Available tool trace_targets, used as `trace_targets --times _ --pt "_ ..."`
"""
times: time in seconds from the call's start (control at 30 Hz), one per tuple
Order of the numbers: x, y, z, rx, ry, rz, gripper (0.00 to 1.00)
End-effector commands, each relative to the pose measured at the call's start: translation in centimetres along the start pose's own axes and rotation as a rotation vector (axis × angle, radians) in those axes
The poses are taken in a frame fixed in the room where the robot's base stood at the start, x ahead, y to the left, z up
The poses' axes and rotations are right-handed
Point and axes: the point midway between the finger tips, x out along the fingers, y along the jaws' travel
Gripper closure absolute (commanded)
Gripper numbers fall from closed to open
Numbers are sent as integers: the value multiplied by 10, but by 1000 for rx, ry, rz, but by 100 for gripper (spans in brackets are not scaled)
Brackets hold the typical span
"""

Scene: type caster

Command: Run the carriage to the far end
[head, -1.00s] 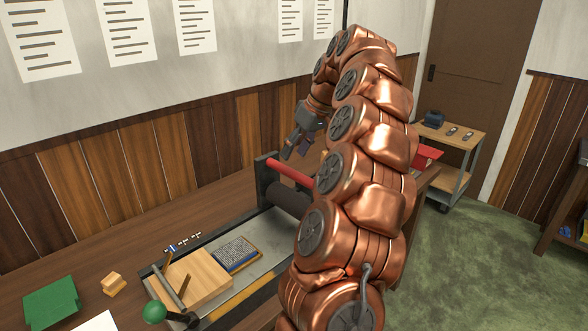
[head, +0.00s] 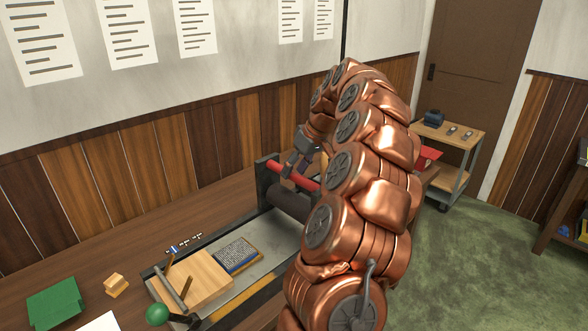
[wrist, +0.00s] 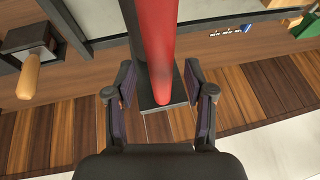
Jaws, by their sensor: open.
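The carriage is a dark upright frame (head: 264,180) with a black roller (head: 287,204) and a red crossbar (head: 276,167), standing over the press bed (head: 272,237). My gripper (head: 297,172) is at the red bar, partly hidden by my copper arm. In the wrist view the red bar (wrist: 160,45) runs between the two fingers of my gripper (wrist: 163,92). The fingers are open, one on each side of the bar, with a visible gap to it. My arm hides the right part of the carriage in the head view.
A green block (head: 55,303) and a small yellow block (head: 116,284) lie on the bench. A wooden-handled tool (wrist: 30,72) shows in the wrist view.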

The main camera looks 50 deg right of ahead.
Motion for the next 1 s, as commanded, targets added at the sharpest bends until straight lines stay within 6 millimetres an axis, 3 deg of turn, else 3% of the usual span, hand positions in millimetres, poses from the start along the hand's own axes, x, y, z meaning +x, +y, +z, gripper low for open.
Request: trace_targets --times 0.47,1.0 --pt "10 -1 0 0 0 -1 46" --pt "10 0 0 0 0 0 100"
